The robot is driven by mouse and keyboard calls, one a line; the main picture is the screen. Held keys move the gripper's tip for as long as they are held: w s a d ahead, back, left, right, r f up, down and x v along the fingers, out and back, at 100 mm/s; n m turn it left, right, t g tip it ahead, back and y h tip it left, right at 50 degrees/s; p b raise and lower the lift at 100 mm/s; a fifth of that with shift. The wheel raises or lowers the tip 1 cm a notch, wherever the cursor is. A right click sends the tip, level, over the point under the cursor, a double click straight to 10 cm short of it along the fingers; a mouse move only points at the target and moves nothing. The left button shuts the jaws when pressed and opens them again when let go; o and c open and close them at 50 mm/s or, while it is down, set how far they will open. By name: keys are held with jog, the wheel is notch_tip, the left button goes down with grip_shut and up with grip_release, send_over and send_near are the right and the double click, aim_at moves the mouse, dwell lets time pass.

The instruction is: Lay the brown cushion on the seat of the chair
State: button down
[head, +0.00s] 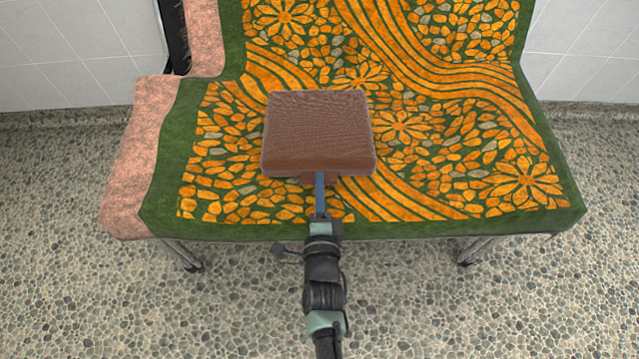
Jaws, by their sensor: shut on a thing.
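The brown cushion (318,130) is a square, leather-like pad in the head view. It shows in front of the left-middle part of the chair's seat. The chair (480,190) is wide, with a green and orange patterned cover over its seat and back. My gripper (320,180) is shut on the near edge of the cushion; its fingertips are mostly hidden by the cushion. I cannot tell whether the cushion touches the seat or is held above it.
A pink textured part (130,165) of the chair shows at its left side. The seat right of the cushion is clear. Thin metal legs (185,256) stand on the pebbled floor (540,300). A white tiled wall (590,60) is behind.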

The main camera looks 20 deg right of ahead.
jog(key=shift+r, duration=0.1)
jog(key=c, duration=0.9)
grip_release()
jog(key=p+v, duration=0.3)
jog(key=v, duration=1)
jog(key=shift+p, duration=0.3)
